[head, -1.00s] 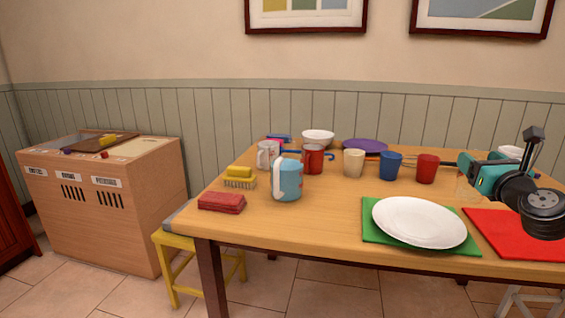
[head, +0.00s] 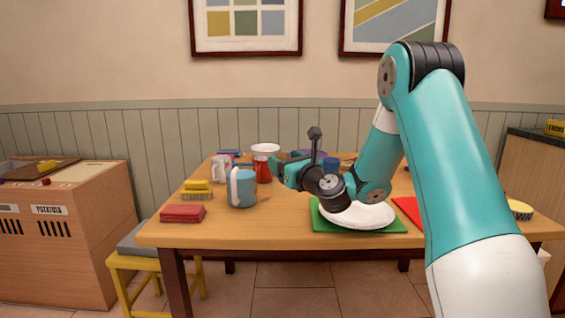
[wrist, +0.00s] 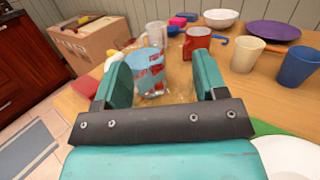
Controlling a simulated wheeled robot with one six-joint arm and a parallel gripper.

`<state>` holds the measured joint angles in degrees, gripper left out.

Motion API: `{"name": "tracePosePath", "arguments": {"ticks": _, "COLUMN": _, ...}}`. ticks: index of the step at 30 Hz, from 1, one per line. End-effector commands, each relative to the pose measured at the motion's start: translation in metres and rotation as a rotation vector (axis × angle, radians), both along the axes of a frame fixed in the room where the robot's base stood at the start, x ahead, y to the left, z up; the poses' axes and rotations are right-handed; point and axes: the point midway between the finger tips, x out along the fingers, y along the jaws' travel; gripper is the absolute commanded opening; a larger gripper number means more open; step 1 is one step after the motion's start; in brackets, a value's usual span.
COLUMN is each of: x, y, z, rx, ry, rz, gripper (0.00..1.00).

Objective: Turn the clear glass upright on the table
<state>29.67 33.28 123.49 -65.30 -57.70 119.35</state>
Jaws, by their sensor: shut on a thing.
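My gripper (wrist: 160,66) has its two teal fingers set wide around the clear glass (wrist: 180,90), which shows only faintly between them in the wrist view. Other things show through the glass, and I cannot tell which way its mouth points. The glass cannot be made out there.
The light blue mug (head: 244,190) with a white handle stands close left of my gripper. A red mug (head: 264,172), a white bowl (head: 265,149) and a blue cup (head: 331,164) are behind. A white plate (head: 366,216) lies on a green mat.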

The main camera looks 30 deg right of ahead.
Motion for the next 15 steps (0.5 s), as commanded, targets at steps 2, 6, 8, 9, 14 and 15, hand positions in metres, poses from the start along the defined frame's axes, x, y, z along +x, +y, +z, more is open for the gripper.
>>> {"name": "tracePosePath", "arguments": {"ticks": 2, "x": -0.002, "y": 0.000, "z": 0.000, "rx": 0.002, "ry": 0.000, "rz": 0.000, "gripper": 0.14}}
{"name": "tracePosePath", "arguments": {"ticks": 6, "x": -0.002, "y": 0.001, "z": -0.011, "rx": 0.002, "ry": -0.001, "rz": 0.002, "gripper": 0.14}}
{"name": "tracePosePath", "arguments": {"ticks": 8, "x": -0.002, "y": 0.001, "z": -0.017, "rx": 0.003, "ry": 0.000, "rz": 0.002, "gripper": 0.14}}
{"name": "tracePosePath", "arguments": {"ticks": 9, "x": -0.002, "y": 0.001, "z": -0.022, "rx": 0.003, "ry": 0.000, "rz": 0.002, "gripper": 0.14}}
{"name": "tracePosePath", "arguments": {"ticks": 14, "x": -0.002, "y": 0.001, "z": -0.039, "rx": 0.003, "ry": -0.001, "rz": 0.002, "gripper": 0.14}}
{"name": "tracePosePath", "arguments": {"ticks": 15, "x": -0.002, "y": 0.001, "z": -0.043, "rx": 0.003, "ry": -0.001, "rz": 0.002, "gripper": 0.14}}
